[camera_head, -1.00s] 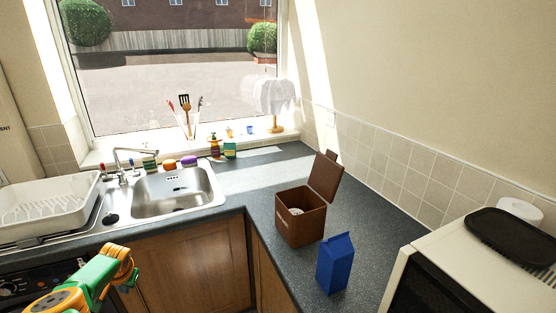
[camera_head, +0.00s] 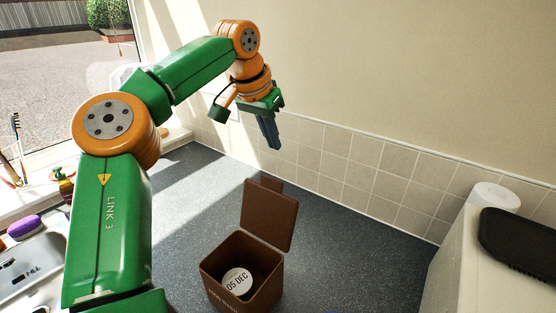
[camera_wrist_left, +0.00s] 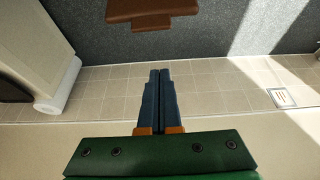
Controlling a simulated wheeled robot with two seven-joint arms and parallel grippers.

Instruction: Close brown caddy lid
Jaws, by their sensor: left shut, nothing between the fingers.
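The brown caddy (camera_head: 262,287) stands on the dark worktop at the bottom middle of the head view. Its lid (camera_head: 269,214) is open, raised and leaning back toward the tiled wall. A white round item marked "05 DEC" (camera_head: 237,281) lies inside. My left gripper (camera_head: 272,143) is shut and empty, pointing down above and behind the lid, near the wall and apart from it. The left wrist view shows the shut blue fingers (camera_wrist_left: 160,76) and the lid's tabbed edge (camera_wrist_left: 150,12) at the top. My right gripper is not in view.
The tiled wall (camera_head: 345,170) runs close behind the gripper. A white appliance (camera_head: 465,262) with a black tray (camera_head: 520,238) and white roll (camera_head: 495,197) stands at the right.

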